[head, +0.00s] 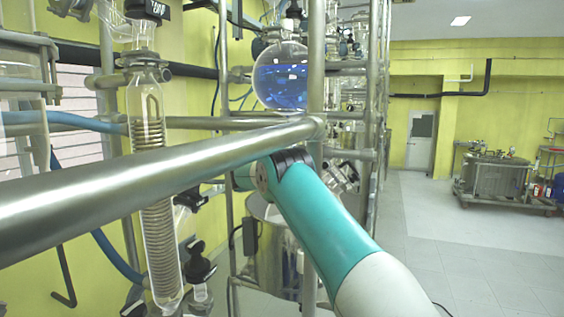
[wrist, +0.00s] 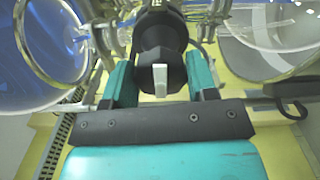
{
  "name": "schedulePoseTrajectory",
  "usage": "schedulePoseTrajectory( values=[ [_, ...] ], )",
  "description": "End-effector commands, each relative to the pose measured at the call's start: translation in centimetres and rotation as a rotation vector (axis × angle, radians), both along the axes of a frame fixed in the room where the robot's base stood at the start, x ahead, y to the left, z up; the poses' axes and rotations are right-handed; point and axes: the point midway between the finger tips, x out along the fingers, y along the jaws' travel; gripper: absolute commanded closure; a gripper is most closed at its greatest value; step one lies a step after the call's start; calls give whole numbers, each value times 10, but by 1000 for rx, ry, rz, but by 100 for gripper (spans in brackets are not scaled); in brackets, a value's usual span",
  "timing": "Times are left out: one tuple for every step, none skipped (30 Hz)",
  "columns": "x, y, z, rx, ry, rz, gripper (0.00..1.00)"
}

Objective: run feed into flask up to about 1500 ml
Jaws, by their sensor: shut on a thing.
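A round glass flask (head: 281,76) stands behind the steel frame in the head view. It holds blue liquid in much of its bowl; the exact level and any scale marks are too small to read. In the wrist view my gripper (wrist: 160,80) has its two teal fingers on either side of a black valve knob (wrist: 160,42) with a pale pointer tab, and is shut on it. A round glass vessel with blue in it (wrist: 45,90) is at the left of that view. In the head view my fingers are hidden behind the rail.
A thick steel rail (head: 130,175) crosses close in front of my arm. A glass coil condenser (head: 150,150) and black valves (head: 197,268) stand at the left. Another clear round vessel (wrist: 285,55) is close right of the knob. Open floor (head: 480,225) lies at the right.

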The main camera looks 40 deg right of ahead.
Motion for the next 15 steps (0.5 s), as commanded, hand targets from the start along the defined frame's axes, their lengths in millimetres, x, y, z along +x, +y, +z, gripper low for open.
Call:
schedulePoseTrajectory(
  values=[
    [1,1,1,-8,21,4,71],
    [1,1,1,-14,35,4,71],
    [1,1,1,-21,51,4,71],
    [1,1,1,-24,62,4,71],
    [1,1,1,-28,72,4,71],
    [1,1,0,-33,84,4,71],
    [1,1,0,-36,91,4,71],
    [1,1,0,-39,98,4,71],
    [1,1,0,-42,105,4,71],
    [1,1,0,-44,110,4,71],
    [1,1,0,-45,113,4,71],
    [1,1,0,-47,118,4,71],
    [1,1,0,-48,121,4,71],
    [1,1,-1,-49,123,4,71],
    [1,1,-1,-49,123,4,71]
  ],
)
